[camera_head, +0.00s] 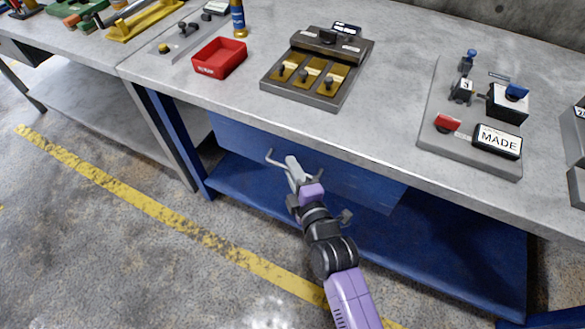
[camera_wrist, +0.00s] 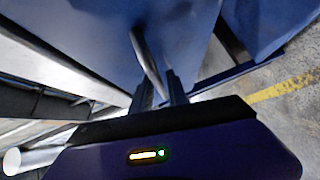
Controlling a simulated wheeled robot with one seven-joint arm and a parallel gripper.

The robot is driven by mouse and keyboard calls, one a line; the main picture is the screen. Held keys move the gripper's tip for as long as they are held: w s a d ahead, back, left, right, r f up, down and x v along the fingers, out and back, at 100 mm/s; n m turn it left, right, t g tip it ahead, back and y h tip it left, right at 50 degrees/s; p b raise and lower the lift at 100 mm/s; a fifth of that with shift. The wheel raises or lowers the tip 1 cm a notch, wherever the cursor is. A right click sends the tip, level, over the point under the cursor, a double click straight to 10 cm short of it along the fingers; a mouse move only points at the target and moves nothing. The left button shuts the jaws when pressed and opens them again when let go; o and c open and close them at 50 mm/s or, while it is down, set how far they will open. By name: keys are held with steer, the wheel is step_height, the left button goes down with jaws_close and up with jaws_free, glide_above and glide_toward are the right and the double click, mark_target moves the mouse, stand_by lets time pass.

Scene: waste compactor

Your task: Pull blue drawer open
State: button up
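The blue drawer (camera_head: 240,136) sits under the grey workbench top, with its front just below the bench edge. It fills much of the wrist view (camera_wrist: 185,35). Its bar handle (camera_head: 275,158) sticks out from the front, partly covered by my gripper in the head view. My gripper (camera_head: 293,164) is at the drawer front, reaching up from below. In the wrist view the handle (camera_wrist: 146,52) runs down between the two fingers of my gripper (camera_wrist: 160,88). I cannot tell whether the fingers press on it.
The workbench top (camera_head: 385,105) overhangs just above my gripper. A blue lower shelf (camera_head: 240,184) lies below the drawer. A red tray (camera_head: 220,57), a panel with yellow switches (camera_head: 312,75) and a grey control board (camera_head: 445,150) stand on top. The floor in front is clear.

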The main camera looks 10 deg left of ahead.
jaws_close()
stand_by(1.3)
